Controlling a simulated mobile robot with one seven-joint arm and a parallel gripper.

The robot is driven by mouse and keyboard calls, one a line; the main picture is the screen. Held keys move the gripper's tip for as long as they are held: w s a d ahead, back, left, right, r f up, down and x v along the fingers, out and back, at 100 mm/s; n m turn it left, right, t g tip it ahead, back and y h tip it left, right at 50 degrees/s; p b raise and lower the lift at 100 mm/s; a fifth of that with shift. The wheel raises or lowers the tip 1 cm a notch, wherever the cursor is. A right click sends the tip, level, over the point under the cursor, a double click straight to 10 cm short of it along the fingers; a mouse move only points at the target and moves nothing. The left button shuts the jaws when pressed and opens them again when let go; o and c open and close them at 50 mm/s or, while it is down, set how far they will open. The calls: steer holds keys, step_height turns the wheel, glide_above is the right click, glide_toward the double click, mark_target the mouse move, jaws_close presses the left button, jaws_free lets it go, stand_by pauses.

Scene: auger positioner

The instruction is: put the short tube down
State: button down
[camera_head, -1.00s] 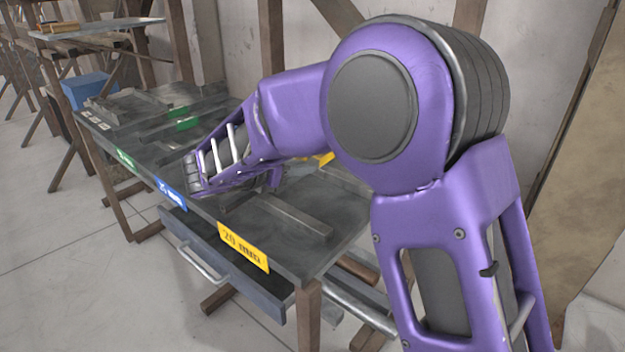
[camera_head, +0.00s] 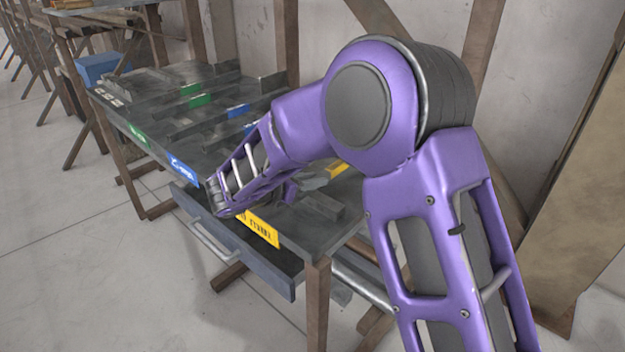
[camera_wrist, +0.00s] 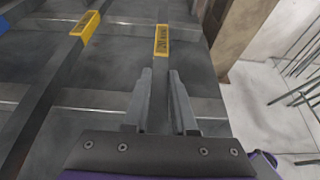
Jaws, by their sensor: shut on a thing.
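In the wrist view my gripper (camera_wrist: 162,100) points down over the bench, its two grey fingers close together with a narrow gap between them. It is shut on the short tube, but I cannot clearly tell the tube from the grey strip between the fingers. In the head view my purple wrist covers the jaws and the tube, above the yellow-labelled end of the dark bench (camera_head: 335,235). I cannot tell whether the tube touches the bench top.
Raised rails divide the bench top; one has a yellow label (camera_wrist: 162,40) straight ahead of the fingers. Blue (camera_head: 184,172) and green (camera_head: 137,133) labels mark other sections. A drawer (camera_head: 235,250) stands open below. A blue box (camera_head: 105,68) is farther back.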

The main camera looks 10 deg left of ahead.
steer(key=c, duration=0.7)
jaws_free()
steer(key=shift+f, duration=0.1)
steer(key=shift+r, duration=0.25)
steer(key=p+v, duration=0.1)
steer(key=v, duration=1.1)
steer(key=shift+f, duration=0.2)
